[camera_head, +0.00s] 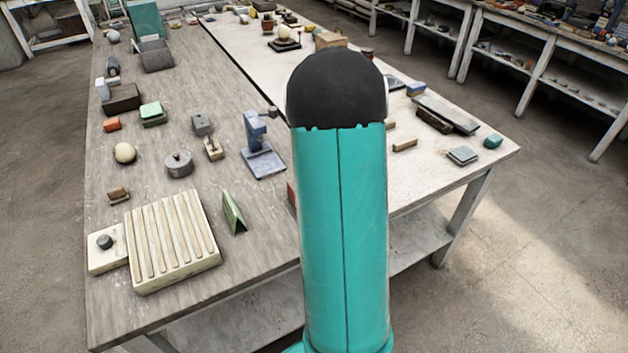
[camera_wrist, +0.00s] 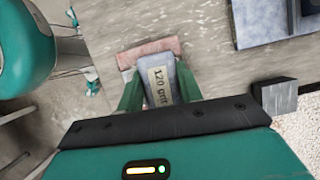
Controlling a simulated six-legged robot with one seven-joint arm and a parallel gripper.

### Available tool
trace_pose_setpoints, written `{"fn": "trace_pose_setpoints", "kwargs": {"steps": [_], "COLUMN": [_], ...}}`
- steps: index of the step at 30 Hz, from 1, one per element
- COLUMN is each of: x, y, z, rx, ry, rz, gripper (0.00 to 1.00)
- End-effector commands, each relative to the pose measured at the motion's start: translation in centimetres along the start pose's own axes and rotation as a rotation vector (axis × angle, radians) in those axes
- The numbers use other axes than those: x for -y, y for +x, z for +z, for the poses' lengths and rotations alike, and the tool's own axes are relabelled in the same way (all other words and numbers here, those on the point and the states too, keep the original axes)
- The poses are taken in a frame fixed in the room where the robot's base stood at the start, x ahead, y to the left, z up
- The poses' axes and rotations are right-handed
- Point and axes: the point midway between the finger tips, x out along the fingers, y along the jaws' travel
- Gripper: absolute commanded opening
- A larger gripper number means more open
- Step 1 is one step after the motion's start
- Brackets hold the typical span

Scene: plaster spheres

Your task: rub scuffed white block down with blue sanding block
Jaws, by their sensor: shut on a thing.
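In the wrist view, my gripper (camera_wrist: 158,88) has its two green fingers closed on the sides of a blue-grey sanding block (camera_wrist: 182,76). A pale label on it reads "120 grit". A pinkish-red block (camera_wrist: 150,46) with a paler edge lies just beyond and partly under it; I cannot tell whether they touch. In the head view, a sliver of red (camera_head: 292,193) shows beside my teal arm, which hides my gripper and the held block. I cannot make out the scuffed white block for certain in either view.
A blue metal stand (camera_head: 264,160) is left of my arm; its flat base (camera_wrist: 268,32) seems to show in the wrist view. A dark grey block (camera_wrist: 276,97) is right of my gripper.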

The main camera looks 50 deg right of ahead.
Motion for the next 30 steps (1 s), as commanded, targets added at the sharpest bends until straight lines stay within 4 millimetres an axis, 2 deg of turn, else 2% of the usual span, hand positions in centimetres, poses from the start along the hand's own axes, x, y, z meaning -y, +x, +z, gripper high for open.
{"fn": "trace_pose_setpoints", "kwargs": {"steps": [13,21,30], "x": [0.0,0.0,0.0], "y": [-0.8,-2.7,-2.9], "z": [-0.2,0.6,0.6], "rx": [-0.001,-0.001,-0.001], "ry": [-0.001,-0.002,-0.001], "rz": [-0.002,-0.002,-0.001], "gripper": [0.1,0.1,0.1]}}
